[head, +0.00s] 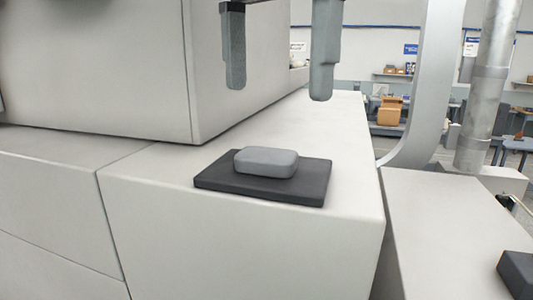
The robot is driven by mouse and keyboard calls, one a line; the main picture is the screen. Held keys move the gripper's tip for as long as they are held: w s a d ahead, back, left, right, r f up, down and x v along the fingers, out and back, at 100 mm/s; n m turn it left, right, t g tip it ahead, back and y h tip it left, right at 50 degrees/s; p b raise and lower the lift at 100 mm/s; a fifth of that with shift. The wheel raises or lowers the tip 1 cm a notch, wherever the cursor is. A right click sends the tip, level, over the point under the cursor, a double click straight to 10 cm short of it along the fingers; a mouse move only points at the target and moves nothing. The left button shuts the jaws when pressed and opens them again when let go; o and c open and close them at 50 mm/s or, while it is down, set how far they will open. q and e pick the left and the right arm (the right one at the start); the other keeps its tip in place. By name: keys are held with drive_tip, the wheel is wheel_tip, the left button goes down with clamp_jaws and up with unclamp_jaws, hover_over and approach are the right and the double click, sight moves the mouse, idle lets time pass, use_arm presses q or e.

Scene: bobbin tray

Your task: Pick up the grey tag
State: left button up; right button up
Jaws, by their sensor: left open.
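The grey tag (266,161) is a small rounded block. It lies flat on a dark rectangular pad (228,183) near the front of a pale ledge. My left gripper (278,92) comes in from the top of the head view, with its two grey fingers apart and pointing down. Nothing is between the fingers. The fingertips appear above the tag in the picture and are clear of it. My right gripper is not in view.
A tall pale cabinet block (95,65) stands on the left of the ledge (335,120). A lower pale surface (435,225) lies to the right, with a dark block (517,272) at its edge. A curved white post (428,90) and a metal pipe (487,95) rise behind.

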sight(266, 153)
use_arm(q)
drive_tip(key=shift+w+f, duration=0.1)
drive_tip(key=shift+f, duration=0.75)
drive_tip(key=shift+s+f+p, duration=0.3)
drive_tip(key=shift+s+p, duration=0.05)
drive_tip(key=shift+p, duration=0.25)
drive_tip(key=f, duration=0.1)
drive_tip(key=f+p, duration=0.2)
drive_tip(key=shift+a+f, duration=0.35)
drive_tip(key=shift+f, duration=0.4)
drive_tip(key=shift+d, duration=0.1)
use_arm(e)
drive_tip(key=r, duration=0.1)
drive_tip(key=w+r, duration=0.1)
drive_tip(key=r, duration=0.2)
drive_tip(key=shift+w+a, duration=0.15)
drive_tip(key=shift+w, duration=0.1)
use_arm(q)
drive_tip(key=c, duration=1)
